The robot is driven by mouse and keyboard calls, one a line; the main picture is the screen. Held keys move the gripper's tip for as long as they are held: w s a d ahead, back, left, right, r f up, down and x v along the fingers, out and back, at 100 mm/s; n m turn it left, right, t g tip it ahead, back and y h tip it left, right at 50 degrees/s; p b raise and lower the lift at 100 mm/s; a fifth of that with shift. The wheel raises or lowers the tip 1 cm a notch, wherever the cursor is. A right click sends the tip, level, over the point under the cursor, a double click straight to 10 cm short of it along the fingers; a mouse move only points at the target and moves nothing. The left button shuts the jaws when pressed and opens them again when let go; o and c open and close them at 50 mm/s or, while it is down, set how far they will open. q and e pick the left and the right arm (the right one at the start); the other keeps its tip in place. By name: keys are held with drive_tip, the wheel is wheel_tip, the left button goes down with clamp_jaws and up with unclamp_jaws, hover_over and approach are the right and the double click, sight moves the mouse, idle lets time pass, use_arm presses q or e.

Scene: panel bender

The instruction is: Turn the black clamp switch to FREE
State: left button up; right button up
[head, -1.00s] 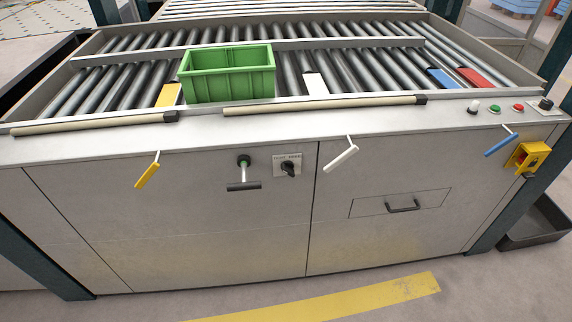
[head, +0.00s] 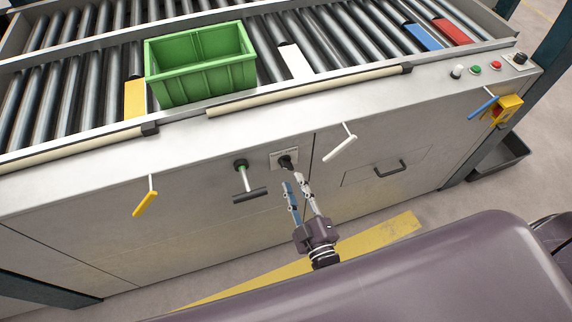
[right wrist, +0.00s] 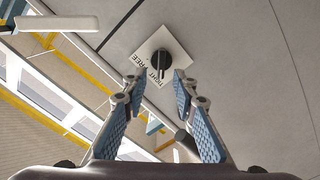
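The black clamp switch (head: 286,161) is a round knob with a raised grip bar on a pale square plate (head: 277,153) on the machine's front panel. In the right wrist view the switch (right wrist: 162,62) is at the upper middle, and its plate (right wrist: 148,46) bears the words FREE and what looks like TIGHT. I cannot tell which word the knob points to. My right gripper (head: 296,184) is open and empty, just below the switch. In the right wrist view its fingertips (right wrist: 158,84) are spread apart near the knob; contact is unclear. My left gripper is not in view.
A black T-handle (head: 250,194) is left of the switch, a white lever (head: 341,148) right of it and a yellow lever (head: 145,203) farther left. A drawer handle (head: 392,169) is lower right. A green crate (head: 201,75) stands on the rollers above.

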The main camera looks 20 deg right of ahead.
sight(287, 169)
drive_tip(key=w, duration=0.4)
drive_tip(key=shift+w+a+p, duration=0.1)
drive_tip(key=shift+w+p, duration=0.1)
drive_tip(key=shift+p, duration=0.1)
drive_tip(key=shift+w+f, duration=0.1)
drive_tip(key=shift+w, duration=0.5)
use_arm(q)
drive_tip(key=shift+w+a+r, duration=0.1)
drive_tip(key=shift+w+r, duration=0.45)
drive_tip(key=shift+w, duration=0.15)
use_arm(e)
drive_tip(key=shift+c, duration=0.6)
drive_tip(key=c, duration=0.5)
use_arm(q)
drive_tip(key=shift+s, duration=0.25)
use_arm(e)
clamp_jaws()
